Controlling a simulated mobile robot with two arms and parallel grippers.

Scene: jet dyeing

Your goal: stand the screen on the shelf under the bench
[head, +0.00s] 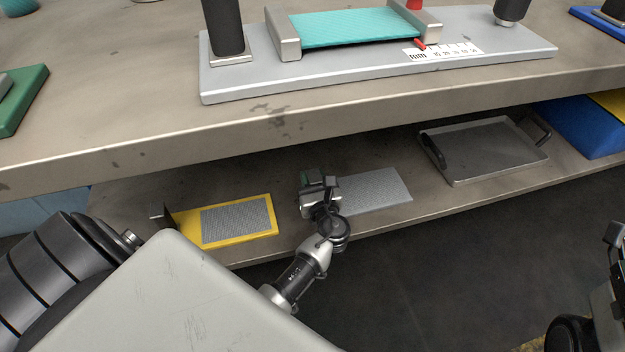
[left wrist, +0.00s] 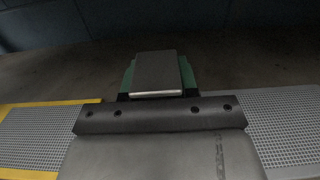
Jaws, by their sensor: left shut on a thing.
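My left gripper (head: 318,186) is over the shelf (head: 290,230) under the bench, between a yellow-edged mesh panel (head: 236,222) and a grey mesh panel (head: 375,192). It is shut on a small green and dark grey thing, which I take to be the screen. This shows best in the left wrist view (left wrist: 130,78), but finger and load are hard to tell apart there, and its lower side is hidden. I cannot tell whether it touches the shelf. Part of my right gripper (head: 615,238) shows at the right edge; its jaws are unclear.
The bench (head: 150,140) overhangs the shelf, its front edge just above my left gripper. A metal tray (head: 480,160) and a blue box (head: 575,125) are on the shelf at right. A fixture plate (head: 350,75) lies on the bench.

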